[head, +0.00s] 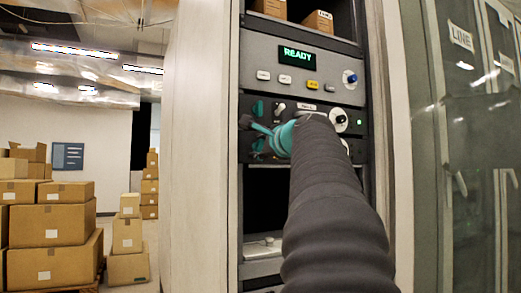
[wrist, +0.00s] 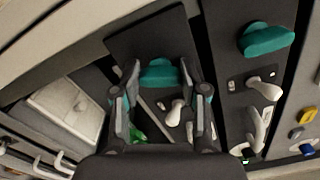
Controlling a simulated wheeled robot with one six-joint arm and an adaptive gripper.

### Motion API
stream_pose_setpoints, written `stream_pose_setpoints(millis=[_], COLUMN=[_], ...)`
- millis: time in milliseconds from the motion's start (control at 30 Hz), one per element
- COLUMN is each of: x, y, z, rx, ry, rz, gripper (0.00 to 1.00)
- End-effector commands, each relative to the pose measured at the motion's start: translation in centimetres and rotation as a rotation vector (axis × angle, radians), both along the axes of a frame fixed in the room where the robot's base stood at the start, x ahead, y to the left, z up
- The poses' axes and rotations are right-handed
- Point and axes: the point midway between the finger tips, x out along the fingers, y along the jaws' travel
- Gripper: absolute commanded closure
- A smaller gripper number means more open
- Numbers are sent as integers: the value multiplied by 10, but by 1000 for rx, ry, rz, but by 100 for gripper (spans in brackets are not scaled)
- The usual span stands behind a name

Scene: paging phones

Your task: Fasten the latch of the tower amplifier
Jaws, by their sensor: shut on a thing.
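In the wrist view my gripper (wrist: 159,75) has its two fingers on either side of a teal latch knob (wrist: 158,76) and is shut on it. The knob sits on a dark panel (wrist: 150,33), the lower of two similar dark rack units. In the head view my gripper (head: 253,134) is at the left edge of these units, and my arm hides much of the lower one. The upper unit has its own teal knob (head: 258,108), free of the gripper; it also shows in the wrist view (wrist: 266,40). I cannot read which unit is the tower amplifier.
Above the units is a grey panel (head: 275,50) with a lit READY display (head: 297,56) and several buttons. An open dark bay (head: 262,200) lies below. A pale post (head: 205,150) stands left of the rack, grey cabinets (head: 470,150) right. Stacked cartons (head: 50,225) stand far left.

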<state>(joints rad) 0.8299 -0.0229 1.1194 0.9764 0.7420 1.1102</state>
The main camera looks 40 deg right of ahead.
Motion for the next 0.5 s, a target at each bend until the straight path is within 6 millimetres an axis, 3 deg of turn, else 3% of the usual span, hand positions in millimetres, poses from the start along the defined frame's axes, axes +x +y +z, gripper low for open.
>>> stream_pose_setpoints(millis=[500], x=[0], y=[1], z=[-1], rx=[-318], ry=[75], rz=[1], gripper=[91])
